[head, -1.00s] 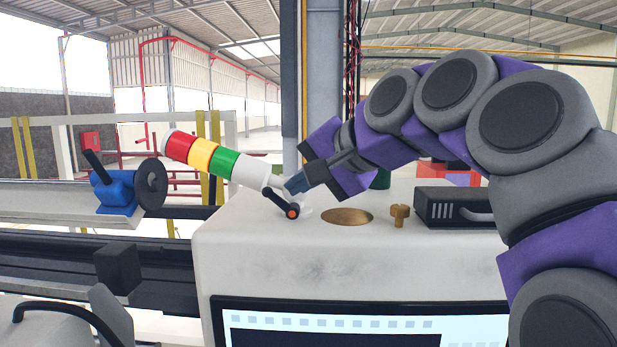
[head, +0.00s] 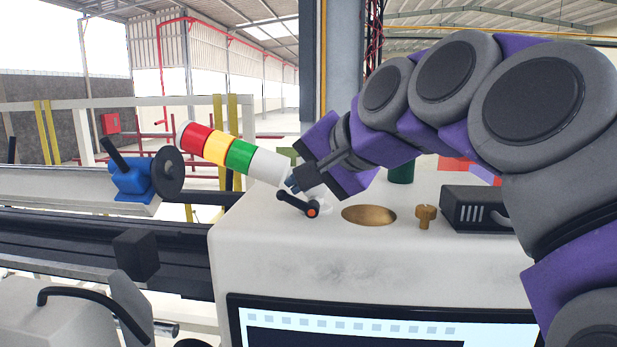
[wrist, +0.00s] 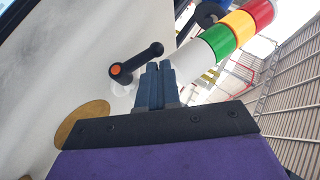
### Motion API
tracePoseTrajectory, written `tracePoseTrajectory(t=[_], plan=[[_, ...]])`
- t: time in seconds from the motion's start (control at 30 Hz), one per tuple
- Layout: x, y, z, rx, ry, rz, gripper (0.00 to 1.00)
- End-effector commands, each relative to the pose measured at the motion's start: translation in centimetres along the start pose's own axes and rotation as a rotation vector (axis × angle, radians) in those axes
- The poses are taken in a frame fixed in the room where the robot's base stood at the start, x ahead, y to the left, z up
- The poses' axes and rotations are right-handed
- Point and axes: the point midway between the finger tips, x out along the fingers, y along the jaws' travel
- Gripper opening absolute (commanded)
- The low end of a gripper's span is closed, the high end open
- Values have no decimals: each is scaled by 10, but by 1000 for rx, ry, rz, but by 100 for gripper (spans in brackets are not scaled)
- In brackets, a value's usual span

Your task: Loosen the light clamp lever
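The light clamp lever (head: 297,203) is a short black handle with an orange-capped pivot, on top of the white machine housing at the foot of the tilted stack light (head: 222,151). In the head view its handle points left and slightly up from the pivot. In the wrist view the lever (wrist: 138,62) lies just left of my fingertips. My gripper (head: 292,182) is just behind the lever, near the white lower end of the light. In the wrist view my gripper (wrist: 160,66) has its fingers together with nothing between them. Whether it touches the lever is unclear.
A brass disc (head: 369,215), a brass thumbscrew (head: 426,217) and a black box (head: 477,208) are right of the lever. A blue clamp with a dark wheel (head: 147,175) sits on the rail at left. A screen (head: 380,325) is on the housing front.

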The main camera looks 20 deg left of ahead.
Motion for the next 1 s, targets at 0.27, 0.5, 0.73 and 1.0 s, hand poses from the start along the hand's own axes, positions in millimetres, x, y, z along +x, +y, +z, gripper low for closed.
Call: tracePoseTrajectory(t=[0.27,0.5,0.73,1.0], plan=[[1,0,2,0,-5,0,0],[-16,-6,-12,2,-4,0,0],[-50,-13,-26,0,2,-4,0],[-93,-22,-24,1,3,-6,0]])
